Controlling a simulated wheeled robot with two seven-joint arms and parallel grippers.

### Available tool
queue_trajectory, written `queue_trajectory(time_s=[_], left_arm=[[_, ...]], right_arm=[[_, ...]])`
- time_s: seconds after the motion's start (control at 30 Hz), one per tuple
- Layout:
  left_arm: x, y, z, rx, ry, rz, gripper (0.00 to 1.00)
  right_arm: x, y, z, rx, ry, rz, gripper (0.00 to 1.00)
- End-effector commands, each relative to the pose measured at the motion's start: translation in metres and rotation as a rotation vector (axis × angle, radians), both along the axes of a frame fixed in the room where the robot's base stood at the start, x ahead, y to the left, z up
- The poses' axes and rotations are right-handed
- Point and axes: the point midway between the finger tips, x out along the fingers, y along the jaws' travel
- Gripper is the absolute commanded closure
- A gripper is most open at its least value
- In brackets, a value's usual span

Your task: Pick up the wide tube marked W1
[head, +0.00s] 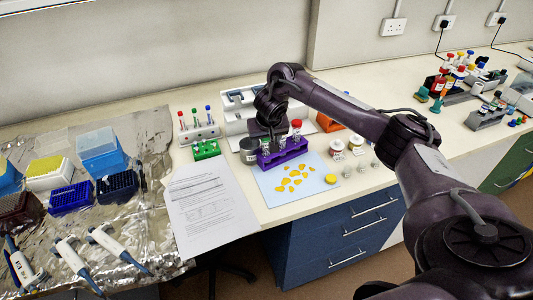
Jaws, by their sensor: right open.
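A purple rack (284,155) stands at the back edge of a light blue mat and holds several tubes. A tube with a red cap (296,127) stands upright at the rack's right end. The other tubes in the rack are small and partly hidden by my gripper. No W1 mark can be read, so I cannot tell which tube bears it. My right gripper (272,137) points down just above the rack's left and middle part. It is open, and its fingers are hard to make out against the tubes. My left gripper is out of view.
The blue mat (276,192) holds yellow pieces. A dark-lidded jar (249,150) stands left of the rack, a green rack (206,149) farther left. Two white jars (337,147) stand right. A white stand (236,118) is behind. A paper sheet (205,205) lies front left.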

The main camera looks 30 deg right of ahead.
Motion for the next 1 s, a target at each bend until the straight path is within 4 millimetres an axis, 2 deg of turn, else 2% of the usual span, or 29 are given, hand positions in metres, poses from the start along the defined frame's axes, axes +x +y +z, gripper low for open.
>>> queue_trajectory(time_s=[0.2,0.63,1.0], left_arm=[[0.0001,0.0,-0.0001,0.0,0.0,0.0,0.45],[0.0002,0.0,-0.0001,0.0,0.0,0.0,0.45],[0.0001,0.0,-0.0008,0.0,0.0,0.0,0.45]], right_arm=[[0.0006,0.0002,-0.0008,0.001,-0.001,0.0,0.45],[0.0006,0.0001,-0.0004,0.0,-0.002,0.0,1.0],[0.0011,0.0002,0.0042,0.0,-0.003,0.0,1.0]])
